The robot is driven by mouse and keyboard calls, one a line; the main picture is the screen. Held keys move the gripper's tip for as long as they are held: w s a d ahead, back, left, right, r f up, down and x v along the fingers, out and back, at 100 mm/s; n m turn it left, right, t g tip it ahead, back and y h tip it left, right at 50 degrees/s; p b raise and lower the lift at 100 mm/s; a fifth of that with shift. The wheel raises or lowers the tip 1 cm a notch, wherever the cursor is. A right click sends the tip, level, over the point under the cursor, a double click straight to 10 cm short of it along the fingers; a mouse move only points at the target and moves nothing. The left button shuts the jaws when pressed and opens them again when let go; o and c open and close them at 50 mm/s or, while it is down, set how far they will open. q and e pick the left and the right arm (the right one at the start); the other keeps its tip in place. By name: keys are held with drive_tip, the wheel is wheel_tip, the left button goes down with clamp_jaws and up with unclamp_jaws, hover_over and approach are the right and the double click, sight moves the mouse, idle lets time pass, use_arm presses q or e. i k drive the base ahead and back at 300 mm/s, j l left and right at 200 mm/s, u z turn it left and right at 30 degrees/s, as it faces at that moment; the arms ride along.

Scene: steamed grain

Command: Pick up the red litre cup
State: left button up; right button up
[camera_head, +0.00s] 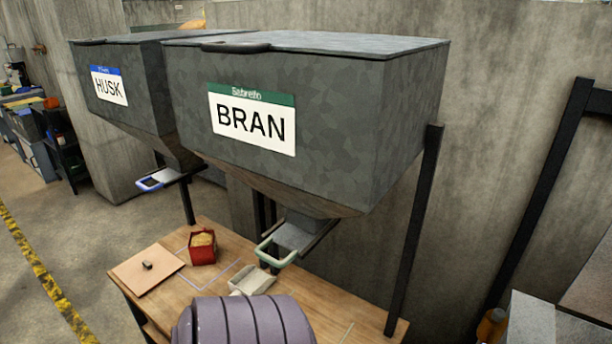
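The red litre cup (202,248) stands upright on the wooden table (315,288), left of the bran hopper's outlet. Neither of my grippers is in view.
The grey BRAN hopper (320,130) hangs over the table, with a green-handled slide (278,250) under it. The HUSK hopper (125,105) is behind left. A pale scoop-like tray (252,280) and a pinkish board (147,275) with a small dark piece flank the cup.

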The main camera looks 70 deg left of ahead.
sight(203, 249)
drive_tip(key=u, duration=3.05)
drive_tip(key=z, duration=3.15)
drive_tip(key=u, duration=3.1)
drive_tip(key=i+j+u, duration=0.2)
drive_tip(key=k+l, duration=0.05)
drive_tip(key=k, duration=0.05)
